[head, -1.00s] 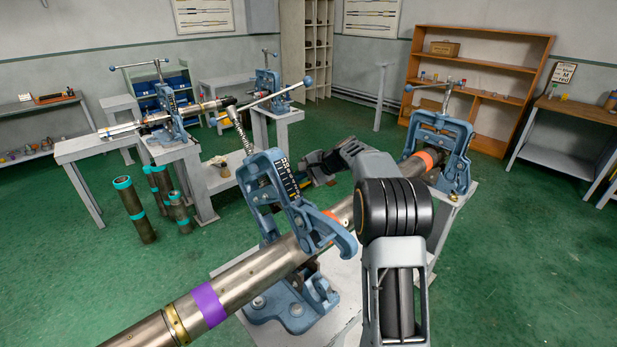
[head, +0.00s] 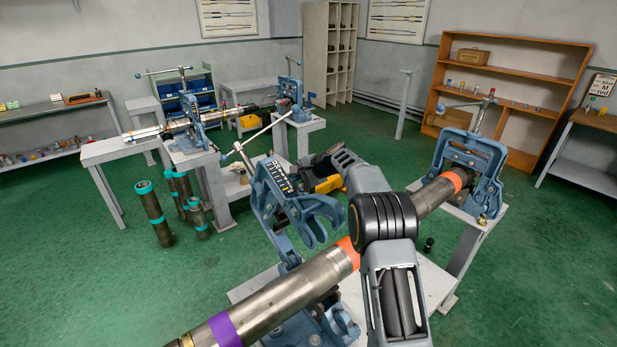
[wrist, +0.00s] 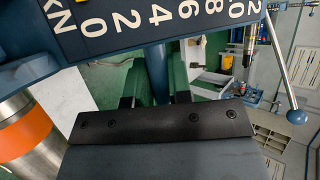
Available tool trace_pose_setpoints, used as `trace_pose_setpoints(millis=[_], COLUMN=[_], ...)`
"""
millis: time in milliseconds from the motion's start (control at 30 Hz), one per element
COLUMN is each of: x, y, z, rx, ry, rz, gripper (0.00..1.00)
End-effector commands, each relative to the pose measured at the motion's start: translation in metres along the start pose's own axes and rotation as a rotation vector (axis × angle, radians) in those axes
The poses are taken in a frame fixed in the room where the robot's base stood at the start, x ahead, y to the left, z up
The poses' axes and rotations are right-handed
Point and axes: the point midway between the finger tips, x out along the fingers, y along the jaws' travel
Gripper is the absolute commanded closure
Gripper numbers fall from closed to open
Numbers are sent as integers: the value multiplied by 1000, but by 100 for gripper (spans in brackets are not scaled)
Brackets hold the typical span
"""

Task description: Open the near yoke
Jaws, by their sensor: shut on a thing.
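The near yoke (head: 290,205) is a blue frame with a dark number scale and a hooked end. It is tilted up, its hooked end clear above the long steel pipe (head: 290,300). The pipe has a purple band and orange bands and lies across the near vise base (head: 308,332). In the wrist view the yoke's scale (wrist: 150,20) fills the top. My gripper (wrist: 157,98) is shut on a blue bar of the yoke, between its two dark fingers. In the head view, my arm partly hides the pipe, and the fingertips cannot be made out.
A second blue vise (head: 470,165) at the right, yoke upright, bears the pipe's far end. The near yoke's screw handle (head: 250,140) sticks out to the upper left. Several loose pipes (head: 155,215) stand on the floor at the left. Open green floor lies right.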

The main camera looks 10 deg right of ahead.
Motion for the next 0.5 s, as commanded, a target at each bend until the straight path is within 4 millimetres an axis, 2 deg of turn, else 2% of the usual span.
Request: trace_pose_setpoints(millis=[200, 500], x=[15, 22], y=[-7, -9], z=[5, 6], rx=[-8, -10], ry=[-13, -16], rz=[5, 7], gripper=[100, 100])
